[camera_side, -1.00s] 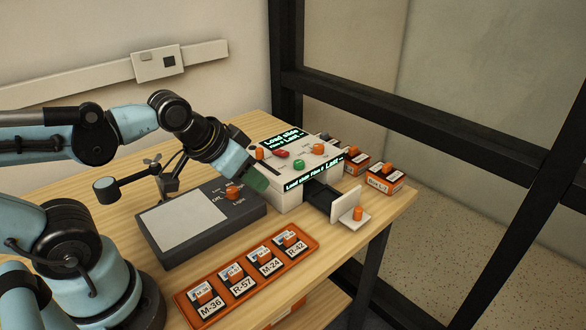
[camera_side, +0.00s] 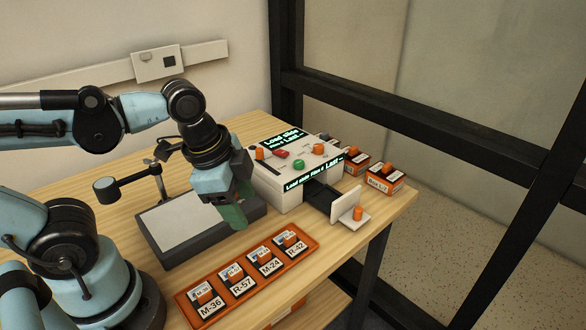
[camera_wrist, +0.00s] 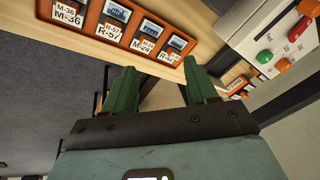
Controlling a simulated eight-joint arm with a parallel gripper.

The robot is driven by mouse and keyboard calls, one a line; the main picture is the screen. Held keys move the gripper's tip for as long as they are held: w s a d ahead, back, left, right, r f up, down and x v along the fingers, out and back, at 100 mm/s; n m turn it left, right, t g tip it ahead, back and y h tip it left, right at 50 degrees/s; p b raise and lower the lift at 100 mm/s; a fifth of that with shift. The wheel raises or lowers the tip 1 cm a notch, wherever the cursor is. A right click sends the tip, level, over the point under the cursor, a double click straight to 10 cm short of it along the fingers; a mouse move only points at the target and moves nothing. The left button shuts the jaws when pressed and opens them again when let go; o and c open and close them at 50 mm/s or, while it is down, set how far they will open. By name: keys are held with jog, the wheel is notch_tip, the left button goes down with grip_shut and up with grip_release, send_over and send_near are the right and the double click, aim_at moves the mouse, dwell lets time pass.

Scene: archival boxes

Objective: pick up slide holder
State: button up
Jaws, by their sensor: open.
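Several slide holders stand in an orange tray (camera_side: 180,300) at the table's front, each with an orange knob and a label. The labels read M-36 (camera_side: 208,308), R-57 (camera_side: 242,286), M-24 (camera_side: 270,267) and R-42 (camera_side: 297,248). The tray also shows along the top of the wrist view (camera_wrist: 98,22). My gripper (camera_side: 236,216) has green fingers and points down, above and behind the tray near the dark light panel. In the wrist view my gripper (camera_wrist: 160,84) has its two fingers apart with nothing between them.
A white machine (camera_side: 270,185) with orange, red and green knobs and a lit display stands to the right. Its drawer (camera_side: 345,207) sticks out in front. A dark light panel (camera_side: 165,252) lies behind the tray.

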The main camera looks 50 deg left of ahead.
jog(key=s+d+m+g, duration=0.2)
jog(key=s+m+g, duration=0.15)
jog(key=m, duration=0.55)
send_over(233, 269)
jog(key=shift+s+f, duration=0.2)
jog(key=shift+f, duration=1.3)
jog(key=shift+s+f, duration=0.15)
jog(key=shift+f, duration=1.35)
jog(key=shift+w+f, duration=0.2)
jog(key=shift+f, duration=0.6)
jog(key=shift+w+f, duration=0.15)
jog(key=shift+f, duration=1.7)
grip_shut()
jog(key=shift+r, duration=0.2)
